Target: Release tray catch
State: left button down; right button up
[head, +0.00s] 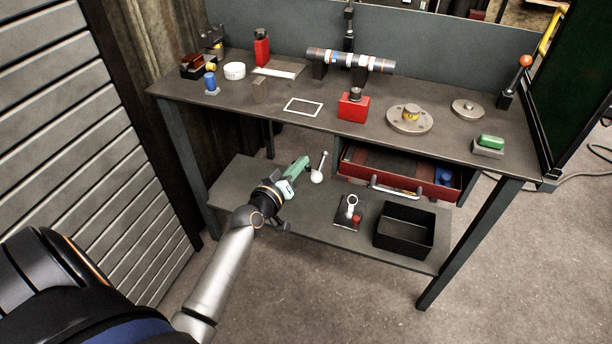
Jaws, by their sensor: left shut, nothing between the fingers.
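My left gripper (302,164) reaches in from the lower left, over the lower shelf and below the table's front edge. Its green fingers look shut and hold nothing. A lever with a white ball end (317,176) stands just to the right of the fingertips; I cannot tell whether they touch. It may be the tray catch, but the view does not make this certain. A red tray (445,190) with a metal handle (395,191) hangs under the tabletop, right of the lever, with a blue item inside. My right gripper is out of view.
The lower shelf (245,190) holds a small plate with a white ring and red knob (349,211), and a black bin (404,230). The tabletop (240,97) above carries a shaft (350,60), a red block (353,107) and a round flange (409,119). A slatted wall is at left.

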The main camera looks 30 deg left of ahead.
pick_arm(q)
jog(key=d+f, duration=0.1)
jog(key=f, duration=0.1)
jog(key=shift+w+d+f+b, duration=0.2)
jog(key=shift+d+f+b, duration=0.1)
jog(key=shift+d+f, duration=0.1)
